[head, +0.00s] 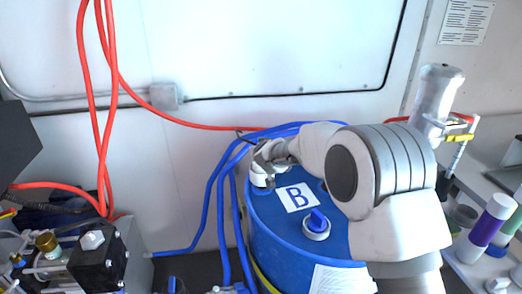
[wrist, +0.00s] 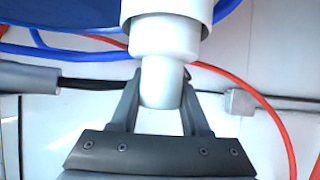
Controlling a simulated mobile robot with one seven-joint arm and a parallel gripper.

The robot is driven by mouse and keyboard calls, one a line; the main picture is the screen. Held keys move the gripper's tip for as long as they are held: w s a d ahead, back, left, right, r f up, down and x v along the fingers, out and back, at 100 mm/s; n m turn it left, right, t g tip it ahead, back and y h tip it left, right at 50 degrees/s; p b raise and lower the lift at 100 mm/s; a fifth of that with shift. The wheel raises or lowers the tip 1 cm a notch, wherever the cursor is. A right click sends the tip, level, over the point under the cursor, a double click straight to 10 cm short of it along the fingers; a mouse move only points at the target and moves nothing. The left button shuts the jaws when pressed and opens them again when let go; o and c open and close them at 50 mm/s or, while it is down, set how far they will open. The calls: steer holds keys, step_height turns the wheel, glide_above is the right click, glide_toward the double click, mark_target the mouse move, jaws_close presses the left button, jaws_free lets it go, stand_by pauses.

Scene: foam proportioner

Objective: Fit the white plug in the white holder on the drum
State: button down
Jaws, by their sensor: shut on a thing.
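The white plug (wrist: 165,45) is a stepped cylinder with a narrow end between the fingers of my gripper (wrist: 158,82). My gripper is shut on that narrow end. The plug's wide end meets the wider white holder (wrist: 168,9) in the wrist view, in line with it; how deep it sits I cannot tell. In the head view, my gripper (head: 266,158) is at the holder (head: 258,180) on the far left of the top of the blue drum (head: 275,237). My fingers partly hide the plug and holder there.
Blue hoses (head: 222,185) run behind and left of the drum. A red hose (head: 190,123) crosses the wall. Bottles (head: 490,222) stand on the right counter.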

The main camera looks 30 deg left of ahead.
steer(key=shift+f+b, duration=0.6)
steer(key=shift+f, duration=0.1)
steer(key=c, duration=0.7)
jaws_free()
steer(key=shift+r, duration=0.1)
steer(key=v, duration=1.1)
